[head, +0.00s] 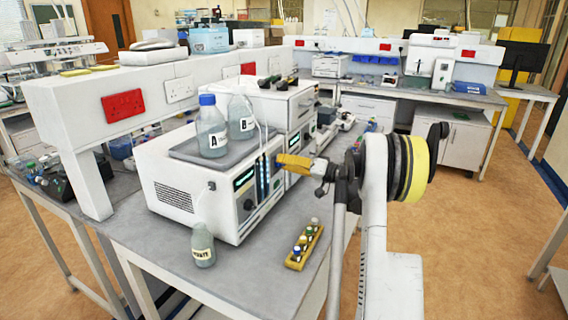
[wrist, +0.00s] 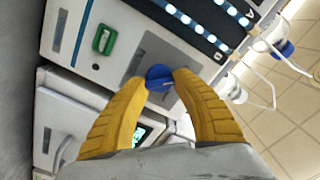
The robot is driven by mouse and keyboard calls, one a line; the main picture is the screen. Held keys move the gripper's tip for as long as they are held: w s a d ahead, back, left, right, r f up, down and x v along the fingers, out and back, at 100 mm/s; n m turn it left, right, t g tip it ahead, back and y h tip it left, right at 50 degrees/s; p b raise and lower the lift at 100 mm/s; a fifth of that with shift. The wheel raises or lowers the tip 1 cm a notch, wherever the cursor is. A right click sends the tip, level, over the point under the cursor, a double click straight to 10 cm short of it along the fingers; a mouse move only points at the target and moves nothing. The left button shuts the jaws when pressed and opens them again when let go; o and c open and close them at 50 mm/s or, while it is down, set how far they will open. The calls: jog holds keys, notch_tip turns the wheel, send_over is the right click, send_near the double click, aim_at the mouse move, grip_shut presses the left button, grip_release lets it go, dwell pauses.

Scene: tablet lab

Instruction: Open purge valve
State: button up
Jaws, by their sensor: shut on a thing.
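The blue round knob of the purge valve (wrist: 158,75) sits on a grey plate on the front of a white instrument. My gripper (wrist: 164,82) has its yellow fingers shut on this knob, one fingertip at each side. In the head view my gripper (head: 283,161) reaches the front panel of the white instrument (head: 185,192) from the right. The knob is hidden there behind the gripper. A green display or switch (wrist: 103,39) shows on the instrument face in the wrist view.
Bottles A (head: 211,132) and B (head: 242,120) stand in a tray on top of the instrument. A labelled bottle (head: 203,246) and a yellow vial rack (head: 303,248) stand on the bench in front. Thin tubes run down beside the panel. Some bench between bottle and rack is clear.

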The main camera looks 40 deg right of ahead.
jog(key=shift+n, duration=0.4)
jog(key=o, duration=1.2)
jog(key=v, duration=1.2)
